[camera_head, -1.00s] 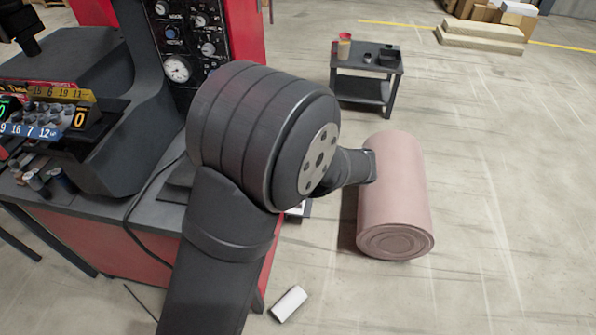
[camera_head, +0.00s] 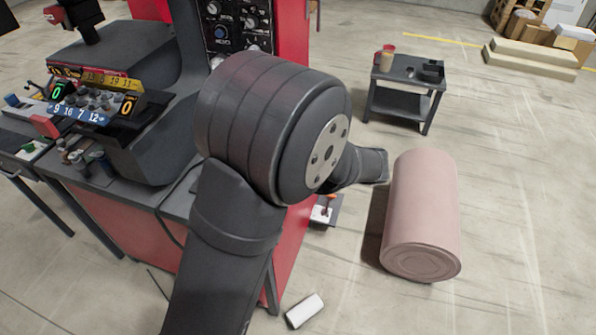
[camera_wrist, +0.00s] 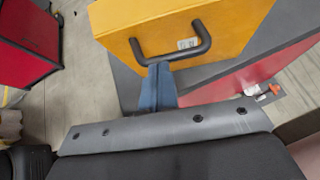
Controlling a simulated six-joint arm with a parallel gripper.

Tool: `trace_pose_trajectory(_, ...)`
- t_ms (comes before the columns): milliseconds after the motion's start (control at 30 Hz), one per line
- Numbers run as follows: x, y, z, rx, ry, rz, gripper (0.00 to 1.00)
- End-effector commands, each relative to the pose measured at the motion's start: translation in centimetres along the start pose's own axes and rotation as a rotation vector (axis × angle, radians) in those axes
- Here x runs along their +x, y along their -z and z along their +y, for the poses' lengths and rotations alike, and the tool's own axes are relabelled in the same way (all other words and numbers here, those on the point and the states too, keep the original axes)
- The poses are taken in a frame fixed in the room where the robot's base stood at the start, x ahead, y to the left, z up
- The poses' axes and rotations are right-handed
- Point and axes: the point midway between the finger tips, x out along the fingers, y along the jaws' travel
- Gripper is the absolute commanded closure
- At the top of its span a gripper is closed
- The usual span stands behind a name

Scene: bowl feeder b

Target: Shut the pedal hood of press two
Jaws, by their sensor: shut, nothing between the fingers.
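A yellow panel (camera_wrist: 225,22) with a black bar handle (camera_wrist: 180,55) fills the top of the wrist view; it may be the pedal hood, but I cannot tell for certain. My gripper (camera_wrist: 158,70) shows as narrow blue-grey fingers, shut and empty. Its tips overlap the lower left of the handle; I cannot tell whether they touch. In the head view my arm blocks the gripper and the yellow panel. A press (camera_head: 165,125) with number displays stands at the left.
A grey-topped red bench (camera_head: 150,203) lies behind my arm. A white roll-like object (camera_head: 304,310) lies on the floor in front.

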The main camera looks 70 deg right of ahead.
Motion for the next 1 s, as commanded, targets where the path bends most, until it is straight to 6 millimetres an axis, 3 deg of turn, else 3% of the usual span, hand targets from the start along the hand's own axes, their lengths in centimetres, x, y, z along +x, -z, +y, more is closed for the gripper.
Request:
trace_pose_trajectory(533,0.8,-2.9,0.7,-0.027,0.019,0.126,1.0)
trace_pose_trajectory(767,2.4,-6.6,1.6,-0.062,0.047,0.295,1.0)
trace_pose_trajectory(1000,5.4,-10.6,2.8,-0.101,0.084,0.518,1.0)
